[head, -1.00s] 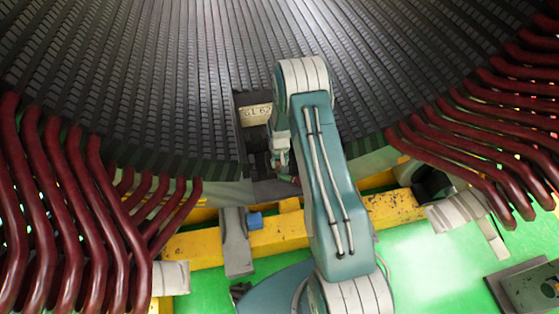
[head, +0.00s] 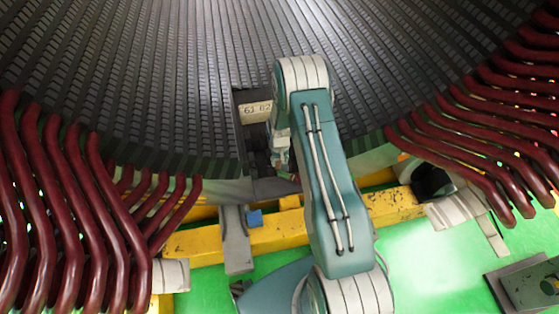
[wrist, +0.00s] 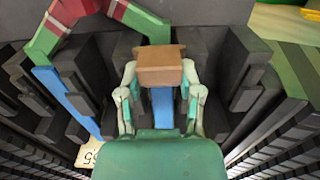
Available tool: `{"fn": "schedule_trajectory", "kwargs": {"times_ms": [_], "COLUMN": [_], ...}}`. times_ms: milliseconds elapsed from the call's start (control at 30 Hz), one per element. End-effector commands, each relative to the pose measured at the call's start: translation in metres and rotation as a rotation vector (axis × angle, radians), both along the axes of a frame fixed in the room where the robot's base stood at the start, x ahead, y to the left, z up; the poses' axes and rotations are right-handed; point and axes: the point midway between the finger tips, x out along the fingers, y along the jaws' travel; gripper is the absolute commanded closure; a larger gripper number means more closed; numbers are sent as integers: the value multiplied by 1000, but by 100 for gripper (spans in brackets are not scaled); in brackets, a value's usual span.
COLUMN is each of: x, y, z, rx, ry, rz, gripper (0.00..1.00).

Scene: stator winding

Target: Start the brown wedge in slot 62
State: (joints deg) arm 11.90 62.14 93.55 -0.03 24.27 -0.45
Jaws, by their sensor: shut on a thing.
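The brown wedge (wrist: 161,66) is held between the two fingertips of my gripper (wrist: 160,76) in the wrist view. Its blunt face looks toward the camera, and its far end is hidden. Behind and below it, a blue strip (wrist: 162,104) shows between the fingers, in line with a dark slot between grey teeth. I cannot tell whether the wedge touches the slot. In the head view my gripper (head: 281,152) is at the core's lower edge, partly behind my arm; the wedge cannot be made out there. A number plate (head: 256,112), seemingly ending in 62, is just above left of the gripper.
Dark toothed core walls (wrist: 245,82) stand close on both sides of my gripper. A red and green bent bar (wrist: 95,14) and another blue strip (wrist: 72,102) lie to the left. Dark red coil ends (head: 75,210) flank the work area. A yellow beam (head: 245,240) runs below.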

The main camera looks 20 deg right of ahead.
Motion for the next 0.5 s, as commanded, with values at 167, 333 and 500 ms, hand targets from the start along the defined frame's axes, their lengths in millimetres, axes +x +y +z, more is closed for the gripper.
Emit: {"fn": "schedule_trajectory", "kwargs": {"times_ms": [167, 333, 500], "x": [1, 4, 7], "y": [0, -1, -1], "z": [0, 0, 0], "rx": [0, 0, 0], "ry": [0, -1, -1], "rz": [0, 0, 0], "gripper": [100, 100, 100]}}
